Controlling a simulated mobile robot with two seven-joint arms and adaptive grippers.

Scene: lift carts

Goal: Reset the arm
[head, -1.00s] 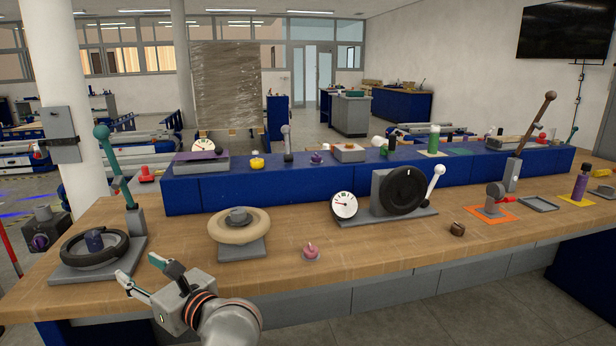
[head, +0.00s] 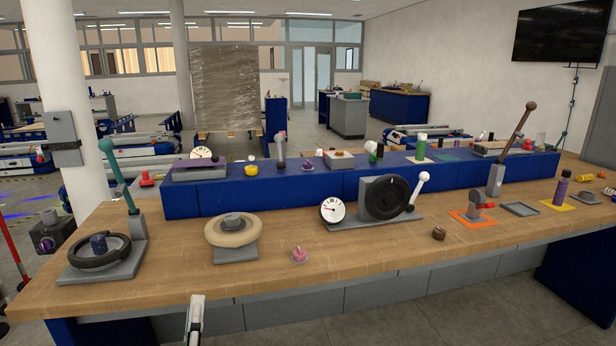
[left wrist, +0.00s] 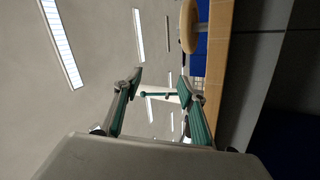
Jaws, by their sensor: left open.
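My left gripper (head: 195,316) shows only in part at the bottom edge of the head view, in front of and below the table's front edge. In the left wrist view its two green-padded fingers (left wrist: 160,82) are spread apart with nothing between them. My right gripper is in neither view.
The wooden table (head: 340,262) bears a black ring wheel (head: 75,258), a beige ring wheel (head: 222,237), a pink knob (head: 299,255), a round gauge (head: 333,209), a black dial (head: 386,198) and levers. A blue raised shelf (head: 310,190) runs behind. The floor in front is clear.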

